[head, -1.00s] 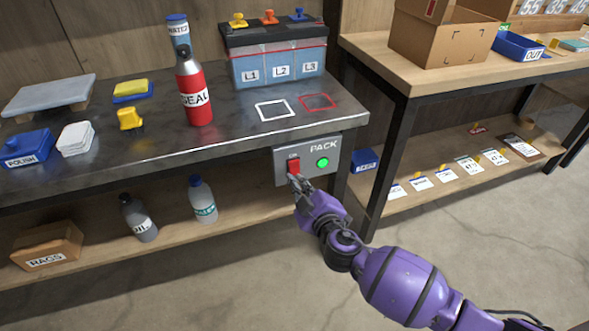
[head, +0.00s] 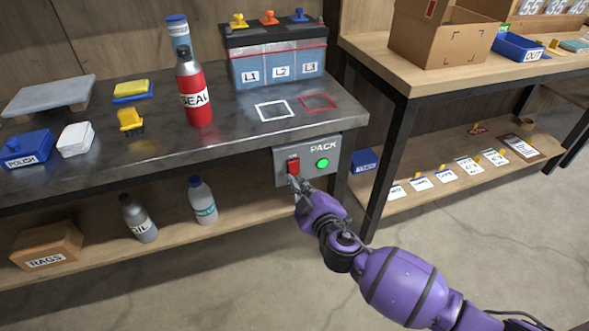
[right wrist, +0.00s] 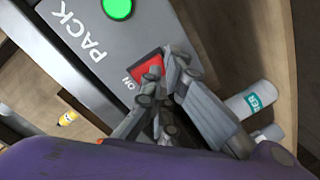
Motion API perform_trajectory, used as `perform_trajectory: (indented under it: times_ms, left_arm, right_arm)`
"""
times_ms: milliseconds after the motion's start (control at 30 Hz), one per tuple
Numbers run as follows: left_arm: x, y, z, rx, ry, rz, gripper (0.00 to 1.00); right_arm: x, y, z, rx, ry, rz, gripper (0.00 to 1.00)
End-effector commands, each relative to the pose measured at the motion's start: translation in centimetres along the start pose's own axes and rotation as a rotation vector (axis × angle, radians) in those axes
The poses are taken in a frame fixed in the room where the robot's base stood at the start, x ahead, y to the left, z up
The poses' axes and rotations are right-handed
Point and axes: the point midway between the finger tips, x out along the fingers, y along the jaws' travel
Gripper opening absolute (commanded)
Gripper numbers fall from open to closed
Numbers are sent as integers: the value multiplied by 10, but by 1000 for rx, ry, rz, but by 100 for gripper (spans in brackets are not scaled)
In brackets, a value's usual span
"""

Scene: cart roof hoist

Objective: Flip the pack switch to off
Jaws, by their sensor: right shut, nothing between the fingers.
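The grey PACK switch box (head: 306,162) hangs below the bench top's front edge. It carries a red switch (head: 294,166) and a green lamp (head: 322,163), which is bright. My right gripper (head: 294,180) is shut and empty, with its fingertips at the lower part of the red switch. In the right wrist view the red switch (right wrist: 150,70) shows partly behind the fingers (right wrist: 172,72), beside the word ON. I cannot tell whether the fingertips touch it. My left gripper is not in view.
The bench top (head: 150,155) holds a red SEAL bottle (head: 194,95) and a battery (head: 275,62) with cells L1, L2 and L3. Bottles and a RAGS box (head: 47,245) stand on the shelf below. Open floor lies in front. A second bench (head: 460,80) stands at right.

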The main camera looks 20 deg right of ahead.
Motion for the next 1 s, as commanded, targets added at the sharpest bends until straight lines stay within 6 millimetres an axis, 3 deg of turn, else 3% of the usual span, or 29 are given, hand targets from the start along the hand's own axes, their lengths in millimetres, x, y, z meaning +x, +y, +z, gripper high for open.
perform_trajectory:
  times_ms: [1000]
  left_arm:
    - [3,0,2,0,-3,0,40]
  right_arm:
    - [12,0,0,0,0,0,0]
